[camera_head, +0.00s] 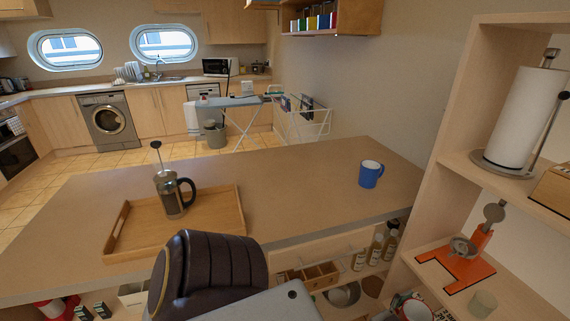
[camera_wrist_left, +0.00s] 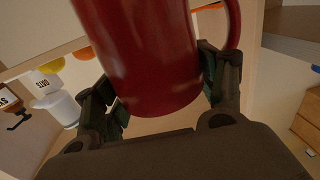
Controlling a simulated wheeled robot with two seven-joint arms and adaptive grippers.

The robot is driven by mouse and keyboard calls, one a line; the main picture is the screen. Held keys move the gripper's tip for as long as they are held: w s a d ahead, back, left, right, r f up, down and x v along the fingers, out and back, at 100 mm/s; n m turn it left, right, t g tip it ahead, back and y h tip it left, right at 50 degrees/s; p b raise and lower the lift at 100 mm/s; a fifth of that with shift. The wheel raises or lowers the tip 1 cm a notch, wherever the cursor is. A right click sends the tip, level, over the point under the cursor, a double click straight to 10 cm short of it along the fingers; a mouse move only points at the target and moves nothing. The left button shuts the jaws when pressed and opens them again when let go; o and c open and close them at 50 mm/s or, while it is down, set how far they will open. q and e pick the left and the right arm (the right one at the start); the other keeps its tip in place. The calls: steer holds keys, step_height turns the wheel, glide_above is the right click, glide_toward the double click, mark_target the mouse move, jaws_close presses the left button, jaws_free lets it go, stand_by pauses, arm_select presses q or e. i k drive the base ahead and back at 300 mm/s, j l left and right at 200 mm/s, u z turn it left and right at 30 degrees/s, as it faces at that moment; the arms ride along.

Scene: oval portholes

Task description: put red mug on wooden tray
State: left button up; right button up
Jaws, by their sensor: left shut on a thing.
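The red mug (camera_wrist_left: 150,55) fills the upper middle of the left wrist view, with its handle at the right. My left gripper (camera_wrist_left: 160,92) is shut on it, one finger on each side of the mug's body. The mug's top is out of that view. I cannot make out the mug or the left gripper in the head view. The wooden tray (camera_head: 121,244) lies on the left part of the counter in the head view. A French press (camera_head: 172,197) stands upright on the tray. The tray's front right part is bare. My right gripper is not in view.
A blue mug (camera_head: 370,174) stands on the counter's right part; the counter (camera_head: 290,190) is clear between it and the tray. Shelves under the counter hold bottles (camera_head: 382,248). A tall shelf unit (camera_head: 440,185) borders the right. My own arm covers the counter's front edge.

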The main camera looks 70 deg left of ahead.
mark_target(138, 238)
steer(key=l+u, duration=0.1)
steer(key=u, duration=0.25)
steer(key=k+u, duration=0.1)
steer(key=u, duration=0.25)
steer(key=l+u, duration=0.1)
steer(key=u, duration=0.25)
steer(key=i+u, duration=0.1)
steer(key=u, duration=0.4)
steer(key=l+u, duration=0.15)
steer(key=u, duration=0.35)
steer(key=i+l+u, duration=0.1)
steer(key=u, duration=0.35)
steer(key=l+u, duration=0.2)
steer(key=u, duration=0.3)
steer(key=l+u, duration=0.2)
steer(key=u, duration=0.3)
steer(key=l+u, duration=0.15)
steer(key=u, duration=0.35)
